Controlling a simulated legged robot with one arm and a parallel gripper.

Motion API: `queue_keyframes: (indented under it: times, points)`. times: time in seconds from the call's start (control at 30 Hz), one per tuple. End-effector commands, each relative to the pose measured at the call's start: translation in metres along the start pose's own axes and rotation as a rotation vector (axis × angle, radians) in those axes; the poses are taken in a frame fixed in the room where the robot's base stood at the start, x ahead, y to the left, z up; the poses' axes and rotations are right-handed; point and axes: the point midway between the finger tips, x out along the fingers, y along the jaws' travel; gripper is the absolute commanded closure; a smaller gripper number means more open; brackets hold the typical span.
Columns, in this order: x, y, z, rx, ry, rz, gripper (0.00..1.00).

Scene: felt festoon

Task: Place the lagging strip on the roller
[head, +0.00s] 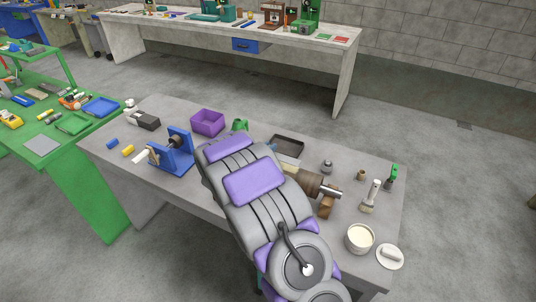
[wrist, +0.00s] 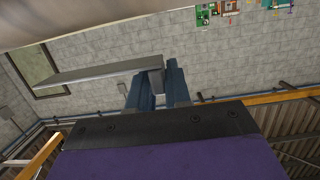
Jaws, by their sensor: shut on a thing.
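In the wrist view my gripper (wrist: 158,88) shows two blue fingers shut on a grey piece. A long flat grey strip (wrist: 95,72), apparently the lagging strip, reaches out to the left from between them. In the head view my arm hides the gripper and the strip. A brown cylinder with a bright metal shaft end (head: 312,184), which looks like the roller, lies on the grey workbench (head: 350,170) to the right of my arm. Its left part is hidden behind the arm. I see no contact between strip and roller.
A blue bracket stand (head: 181,155), a purple bin (head: 207,122) and a dark tray (head: 288,145) stand on the bench. A cream-filled tub (head: 359,238), a brush (head: 371,195) and a white dish (head: 390,256) are at right. A green table (head: 85,170) stands left.

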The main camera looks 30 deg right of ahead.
Motion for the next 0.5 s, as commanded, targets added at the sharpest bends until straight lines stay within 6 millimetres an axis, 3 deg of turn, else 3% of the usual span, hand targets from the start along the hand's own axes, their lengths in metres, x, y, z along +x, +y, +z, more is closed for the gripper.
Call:
queue_keyframes:
  times: [0.3, 0.5]
  points:
    - [0.009, -0.002, 0.033, -0.001, 0.001, 0.0, 1.0]
    - [0.009, -0.002, 0.035, 0.0, 0.001, 0.0, 1.0]
